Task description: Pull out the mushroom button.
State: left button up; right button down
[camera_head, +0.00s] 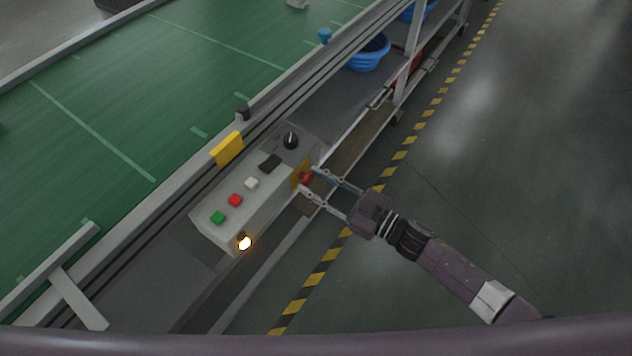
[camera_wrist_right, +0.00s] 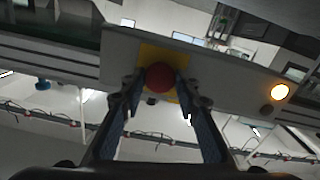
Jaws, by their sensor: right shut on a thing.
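The red mushroom button (camera_head: 306,178) sits on a yellow plate (camera_head: 296,176) on the side face of the grey control box (camera_head: 262,207). My right gripper (camera_head: 312,183) reaches it from the right, with one finger on each side of the button. In the right wrist view the round red button (camera_wrist_right: 160,77) lies between the two fingertips (camera_wrist_right: 160,88), against the yellow plate (camera_wrist_right: 149,52). The right gripper is shut on the button. How far the button stands out from the plate cannot be told. My left gripper is not in view.
The box top carries a green button (camera_head: 217,217), a red button (camera_head: 235,200), a white button (camera_head: 251,183) and a black knob (camera_head: 290,140). A lit lamp (camera_head: 244,242) is on its side. The green conveyor (camera_head: 130,90) lies behind. Open floor (camera_head: 480,170) is at right.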

jog(key=shift+s+d+p, duration=0.3)
jog(key=shift+s+d, duration=0.05)
jog(key=shift+d, duration=0.1)
jog(key=c, duration=1.5)
grip_release()
jog(key=shift+d, duration=0.1)
jog(key=shift+o, duration=0.2)
jog(key=v, duration=1.2)
